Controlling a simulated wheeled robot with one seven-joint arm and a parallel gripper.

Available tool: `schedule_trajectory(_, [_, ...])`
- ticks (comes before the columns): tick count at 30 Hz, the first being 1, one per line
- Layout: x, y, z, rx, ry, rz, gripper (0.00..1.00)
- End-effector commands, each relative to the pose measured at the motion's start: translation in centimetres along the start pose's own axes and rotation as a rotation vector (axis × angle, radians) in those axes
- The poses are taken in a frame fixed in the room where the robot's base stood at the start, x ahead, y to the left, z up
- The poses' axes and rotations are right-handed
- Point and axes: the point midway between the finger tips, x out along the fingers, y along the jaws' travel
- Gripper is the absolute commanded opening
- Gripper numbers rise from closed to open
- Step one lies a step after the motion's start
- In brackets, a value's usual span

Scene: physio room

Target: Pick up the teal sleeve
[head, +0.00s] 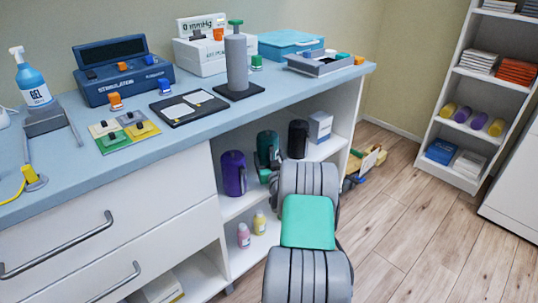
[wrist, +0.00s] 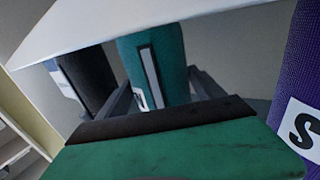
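The teal sleeve (head: 267,141) stands upright on the cabinet's upper shelf, between a purple sleeve (head: 233,174) and a black sleeve (head: 298,139). My gripper (head: 268,167) is at the teal sleeve, and my arm partly covers its lower part in the head view. In the wrist view the teal sleeve (wrist: 152,62) fills the space between the two dark fingers (wrist: 165,82), one on each side. The fingers look spread; whether they touch the sleeve is unclear. The wrist view also shows the black sleeve (wrist: 88,78) at left and the purple sleeve (wrist: 303,85), marked S, at right.
The cabinet shelf (head: 326,148) also holds a white box (head: 320,126) at right. The blue countertop (head: 205,133) overhangs the sleeves. Pink (head: 244,236) and yellow (head: 260,222) bottles stand on the lower shelf. The wooden floor at right (head: 430,225) is clear.

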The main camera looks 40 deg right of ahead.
Motion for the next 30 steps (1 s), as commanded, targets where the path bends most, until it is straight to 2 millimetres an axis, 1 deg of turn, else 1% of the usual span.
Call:
schedule_trajectory(1, [0.0,0.0,0.0,0.0,0.0,0.0,0.71])
schedule_trajectory(2, [0.0,0.0,0.0,0.0,0.0,0.001,0.69])
schedule_trajectory(19, [0.0,0.0,0.0,-0.001,0.0,0.001,0.22])
schedule_trajectory(26, [0.0,0.0,-0.3,-0.001,0.003,0.001,0.22])
schedule_trajectory(29, [0.1,0.0,-1.6,-0.002,0.004,0.0,0.22])
schedule_trajectory(30, [0.1,0.0,-2.6,-0.004,0.005,0.001,0.22])
